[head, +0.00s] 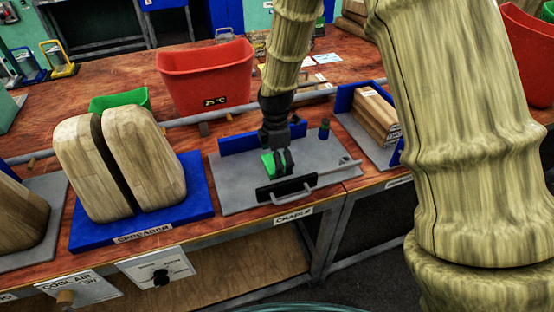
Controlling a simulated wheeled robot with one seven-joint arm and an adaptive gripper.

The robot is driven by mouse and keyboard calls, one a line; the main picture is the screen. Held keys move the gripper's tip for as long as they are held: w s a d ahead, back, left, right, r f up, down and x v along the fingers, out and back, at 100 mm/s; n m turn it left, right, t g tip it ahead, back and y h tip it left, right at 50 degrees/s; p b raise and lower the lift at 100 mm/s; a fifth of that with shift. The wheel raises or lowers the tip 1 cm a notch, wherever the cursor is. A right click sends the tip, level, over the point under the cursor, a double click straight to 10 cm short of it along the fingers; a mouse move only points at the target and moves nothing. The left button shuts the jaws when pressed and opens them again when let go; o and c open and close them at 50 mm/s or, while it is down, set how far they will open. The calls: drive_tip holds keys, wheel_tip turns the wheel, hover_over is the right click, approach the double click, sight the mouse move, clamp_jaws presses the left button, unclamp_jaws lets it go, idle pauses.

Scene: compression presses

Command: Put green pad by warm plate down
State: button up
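My gripper (281,164) points down over the grey plate labelled CRADLE (237,197). The green pad (269,163) is at its dark fingertips, and the fingers appear shut on it. The fingers partly cover the pad. It is just above or touching the plate, between the blue back wall (236,142) and the black front plate with a handle (288,190); I cannot tell if there is a gap below it. No plate marked as warm can be made out.
Two wooden blocks stand on a blue base labelled SPREADER (143,232) at left. A red bin (207,75) and a green bin (119,100) are behind. My arm hides the right side.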

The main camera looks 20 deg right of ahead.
wheel_tip(320, 180, up, 12)
drive_tip(key=b, duration=0.1)
idle(0.5)
drive_tip(key=shift+s+a+f, duration=0.1)
